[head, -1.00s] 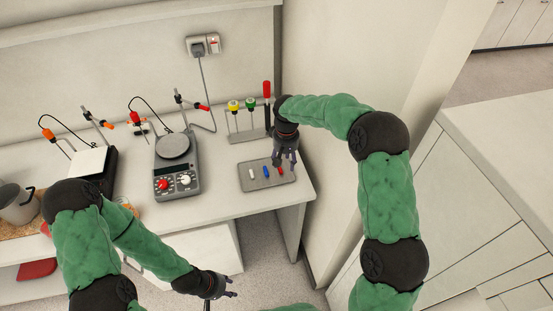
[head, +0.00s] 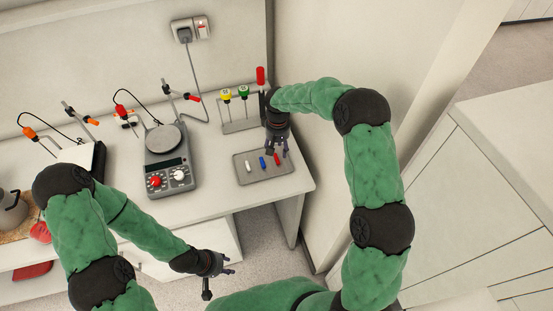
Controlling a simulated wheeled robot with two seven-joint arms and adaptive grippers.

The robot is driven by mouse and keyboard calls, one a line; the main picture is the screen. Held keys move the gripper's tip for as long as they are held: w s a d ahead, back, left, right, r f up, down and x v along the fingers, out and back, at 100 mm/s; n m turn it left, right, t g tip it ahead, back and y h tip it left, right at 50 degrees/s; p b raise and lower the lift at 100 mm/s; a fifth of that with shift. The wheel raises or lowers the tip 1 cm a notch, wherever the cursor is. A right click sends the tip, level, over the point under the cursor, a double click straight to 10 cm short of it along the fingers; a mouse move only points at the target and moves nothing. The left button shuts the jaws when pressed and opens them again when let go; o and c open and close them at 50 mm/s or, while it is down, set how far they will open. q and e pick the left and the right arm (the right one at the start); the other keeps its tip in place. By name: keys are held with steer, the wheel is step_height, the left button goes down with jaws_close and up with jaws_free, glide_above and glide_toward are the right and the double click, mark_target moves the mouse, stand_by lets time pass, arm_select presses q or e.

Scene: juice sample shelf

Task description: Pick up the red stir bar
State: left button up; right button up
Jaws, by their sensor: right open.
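The red stir bar (head: 278,160) lies on a grey tray (head: 244,179) on the bench, at the right of a row with a blue stir bar (head: 262,161) and a white stir bar (head: 248,167). My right gripper (head: 278,154) is open and points down just above and behind the red bar, with its fingertips close to it. I cannot tell how much height is between them. My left gripper (head: 229,264) is low in front of the bench, away from the tray, with its fingers apart and nothing seen between them.
A grey hotplate stirrer (head: 169,171) stands left of the tray. Behind the tray is a rack (head: 238,126) with yellow, green and red-topped tools. A wall (head: 325,160) rises close to the right of the bench. Bare bench lies around the tray's front.

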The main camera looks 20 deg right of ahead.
mark_target(278, 158)
step_height(278, 158, down, 5)
steer(key=shift+s+d+r, duration=0.1)
steer(key=shift+s, duration=0.05)
steer(key=c, duration=1)
steer(key=shift+r, duration=0.15)
steer(key=shift+c, duration=0.3)
